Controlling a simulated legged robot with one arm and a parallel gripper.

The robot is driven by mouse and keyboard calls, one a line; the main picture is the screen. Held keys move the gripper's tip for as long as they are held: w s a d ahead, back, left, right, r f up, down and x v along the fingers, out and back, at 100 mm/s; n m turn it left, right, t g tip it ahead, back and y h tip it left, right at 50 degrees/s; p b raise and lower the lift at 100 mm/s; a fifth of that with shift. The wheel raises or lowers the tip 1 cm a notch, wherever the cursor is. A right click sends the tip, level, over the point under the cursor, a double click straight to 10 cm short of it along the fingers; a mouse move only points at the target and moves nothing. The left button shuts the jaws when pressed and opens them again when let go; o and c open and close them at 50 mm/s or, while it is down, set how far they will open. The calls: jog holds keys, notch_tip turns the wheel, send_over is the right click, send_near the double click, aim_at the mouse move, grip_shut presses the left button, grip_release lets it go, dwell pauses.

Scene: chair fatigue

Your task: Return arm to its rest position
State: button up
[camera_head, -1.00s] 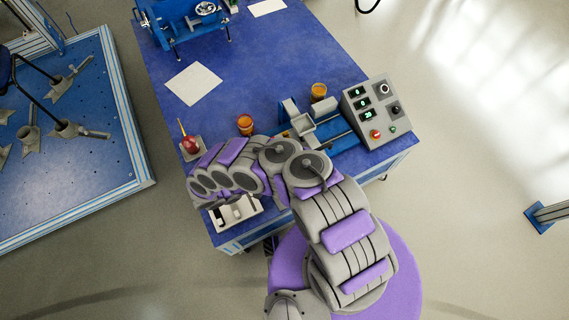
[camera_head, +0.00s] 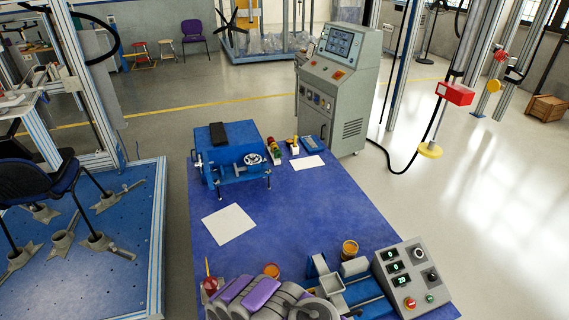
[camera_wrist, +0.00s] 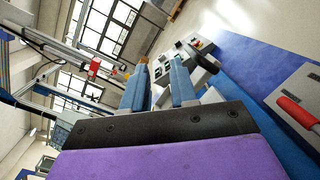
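My arm (camera_head: 265,300), with purple and grey links, lies folded over the front of the blue table at the bottom of the head view. My gripper (camera_wrist: 158,72) shows in the wrist view, its two blue fingers standing apart with nothing held between them. I cannot clearly make out the gripper in the head view. The arm's lower links are cut off by the frame's bottom edge.
A chair test platform (camera_head: 125,270) is at left.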

jog(key=w+d+r+m+g, duration=0.2)
jog(key=d+r+m+g, duration=0.35)
jog(key=r, duration=0.95)
jog(key=s+d+r+m+g+y, duration=0.1)
jog(key=s+d+r+g+y, duration=0.1)
jog(key=s+d+r+y, duration=0.3)
jog(key=s+d+r+m+g, duration=0.15)
jog(key=d+r, duration=0.25)
jog(key=r, duration=0.4)
jog(key=s+r+m+y, duration=0.3)
jog(key=s+r+y, duration=0.4)
jog(key=s, duration=0.4)
jog(key=s+a+r+t+y, duration=0.2)
jog(key=s+a+t+y, duration=0.2)
jog(key=s+a, duration=0.5)
jog(key=s+y, duration=0.2)
jog(key=s, duration=0.1)
jog(key=shift+s+r+n, duration=0.3)
